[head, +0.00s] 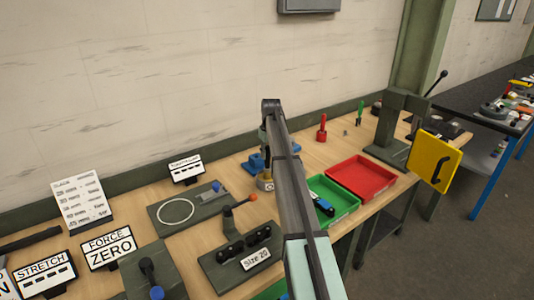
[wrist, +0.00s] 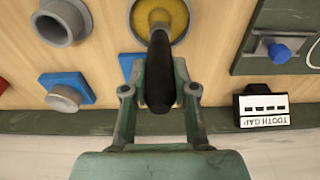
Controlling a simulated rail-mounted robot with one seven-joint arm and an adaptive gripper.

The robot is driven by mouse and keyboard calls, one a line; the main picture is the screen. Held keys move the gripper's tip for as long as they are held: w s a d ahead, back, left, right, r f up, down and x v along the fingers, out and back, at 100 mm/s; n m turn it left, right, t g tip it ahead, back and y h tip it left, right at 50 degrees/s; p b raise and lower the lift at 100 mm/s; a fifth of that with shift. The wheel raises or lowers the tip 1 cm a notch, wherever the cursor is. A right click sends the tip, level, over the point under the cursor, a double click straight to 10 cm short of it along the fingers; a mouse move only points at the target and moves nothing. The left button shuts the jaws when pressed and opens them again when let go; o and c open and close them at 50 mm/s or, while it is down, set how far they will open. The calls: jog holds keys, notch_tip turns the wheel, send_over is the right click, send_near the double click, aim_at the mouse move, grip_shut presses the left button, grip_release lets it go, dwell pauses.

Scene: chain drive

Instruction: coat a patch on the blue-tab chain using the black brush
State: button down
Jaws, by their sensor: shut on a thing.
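My gripper (wrist: 160,78) is shut on the black handle of the brush (wrist: 161,90). The brush points away from the wrist camera, and its far end is over or in a round pot (wrist: 138,28) with a yellow filling. I cannot tell whether the bristles touch the filling. In the head view the pot (head: 265,183) stands below the end of my arm, which hides much of the gripper. A dark item with blue on it (head: 320,204) lies in the green tray (head: 345,211). I cannot tell whether it is the blue-tab chain.
A red tray (head: 362,178) lies beyond the green one. A tooth gap sign (head: 185,169), a gauge board (head: 180,213) and a Size 20 fixture (head: 240,255) stand to the left.

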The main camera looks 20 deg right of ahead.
jog(key=shift+r+p, duration=1.65)
jog(key=shift+r, duration=1.85)
